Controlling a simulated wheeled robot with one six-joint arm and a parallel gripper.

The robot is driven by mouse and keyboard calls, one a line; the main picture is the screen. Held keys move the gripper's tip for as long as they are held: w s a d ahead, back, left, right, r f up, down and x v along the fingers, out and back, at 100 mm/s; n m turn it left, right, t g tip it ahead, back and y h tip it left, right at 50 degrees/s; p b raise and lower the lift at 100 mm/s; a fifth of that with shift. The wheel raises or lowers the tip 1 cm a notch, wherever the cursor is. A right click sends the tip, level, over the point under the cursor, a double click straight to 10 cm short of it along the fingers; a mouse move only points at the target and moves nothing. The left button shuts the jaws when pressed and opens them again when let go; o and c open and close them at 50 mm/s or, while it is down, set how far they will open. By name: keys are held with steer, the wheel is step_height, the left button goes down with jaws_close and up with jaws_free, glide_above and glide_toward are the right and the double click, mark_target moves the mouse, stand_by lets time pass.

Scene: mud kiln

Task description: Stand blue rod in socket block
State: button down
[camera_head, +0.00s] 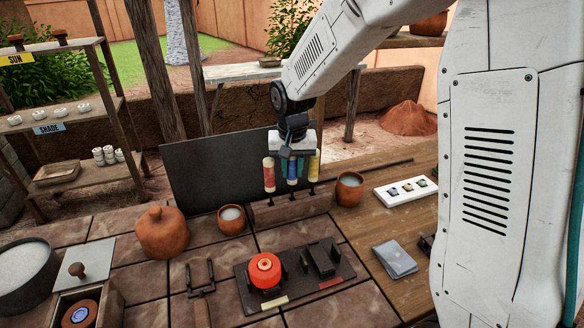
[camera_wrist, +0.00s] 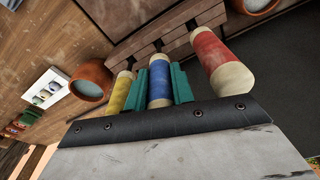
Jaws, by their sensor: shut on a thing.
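The blue rod (camera_head: 291,170), with pale ends, is upright between the teal fingers of my gripper (camera_head: 292,168), which is shut on it. In the wrist view the fingers (camera_wrist: 160,82) flank the blue rod (camera_wrist: 160,80) on both sides. A long wooden block (camera_head: 290,208), which looks like the socket block, is below and behind the rod; its dark slots show in the wrist view (camera_wrist: 125,50). I cannot tell whether the blue rod touches it. The red rod (camera_head: 268,174) is to the left and the yellow rod (camera_head: 314,167) close on the right.
Clay cups stand left (camera_head: 231,220) and right (camera_head: 349,189) of the block. A dark panel (camera_head: 215,175) rises behind. A white tray (camera_head: 406,190) lies right.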

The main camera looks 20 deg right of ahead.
steer(key=c, duration=1.1)
jaws_free()
step_height(320, 180, up, 8)
steer(key=s+d+r+n, duration=0.1)
steer(key=s, duration=1)
steer(key=s+d+r+n, duration=0.1)
steer(key=s+r, duration=0.1)
steer(key=s, duration=0.8)
steer(key=s+d+r+n, duration=0.1)
steer(key=s, duration=1)
steer(key=shift+s+d+r+n, duration=0.1)
steer(key=shift+s+r+n, duration=0.05)
steer(key=shift+s+n, duration=0.15)
